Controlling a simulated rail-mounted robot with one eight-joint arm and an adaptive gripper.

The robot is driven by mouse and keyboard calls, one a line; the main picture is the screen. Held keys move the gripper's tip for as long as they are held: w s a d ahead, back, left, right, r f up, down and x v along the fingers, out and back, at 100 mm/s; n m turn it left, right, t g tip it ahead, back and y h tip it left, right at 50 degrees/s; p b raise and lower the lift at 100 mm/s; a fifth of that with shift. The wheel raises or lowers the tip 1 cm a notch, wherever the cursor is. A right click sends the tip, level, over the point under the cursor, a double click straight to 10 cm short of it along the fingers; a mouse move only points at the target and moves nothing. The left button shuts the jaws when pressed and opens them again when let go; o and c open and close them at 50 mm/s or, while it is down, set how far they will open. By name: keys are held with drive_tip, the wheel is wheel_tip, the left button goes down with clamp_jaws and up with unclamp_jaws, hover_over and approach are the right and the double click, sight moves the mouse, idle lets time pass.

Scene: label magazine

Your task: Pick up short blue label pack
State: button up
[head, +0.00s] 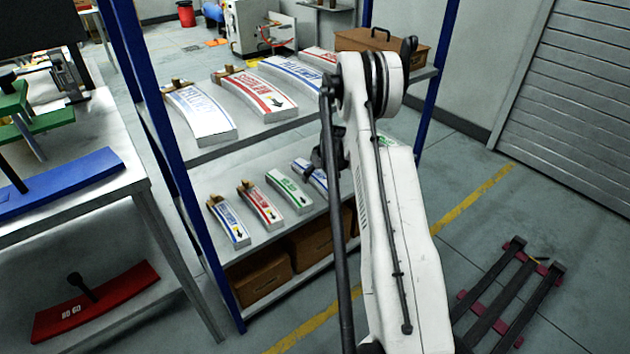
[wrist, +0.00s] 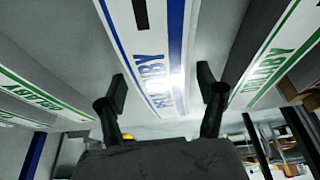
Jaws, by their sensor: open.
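A short white label pack with blue edges and blue lettering (wrist: 150,60) fills the middle of the wrist view, between two green-edged packs. It appears to match the blue pack (head: 311,175) on the lower shelf in the head view, partly hidden by my arm. My gripper (wrist: 162,86) is open, with one finger towards each long side of this pack. No contact shows, and the gap in depth is hard to judge. In the head view my gripper is mostly hidden behind the arm. Another short blue pack (head: 229,222) lies at the left end of the lower shelf.
Short red (head: 260,206) and green (head: 289,191) packs lie beside it on the lower shelf. Another green pack (wrist: 275,60) is at the right in the wrist view. Longer packs (head: 257,95) and a brown case (head: 380,46) occupy the upper shelf. Blue posts (head: 436,80) frame the rack.

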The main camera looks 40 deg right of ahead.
drive_tip(key=shift+w+f, duration=0.15)
drive_tip(key=shift+f, duration=0.2)
drive_tip(key=c, duration=1.5)
drive_tip(key=shift+r, duration=0.1)
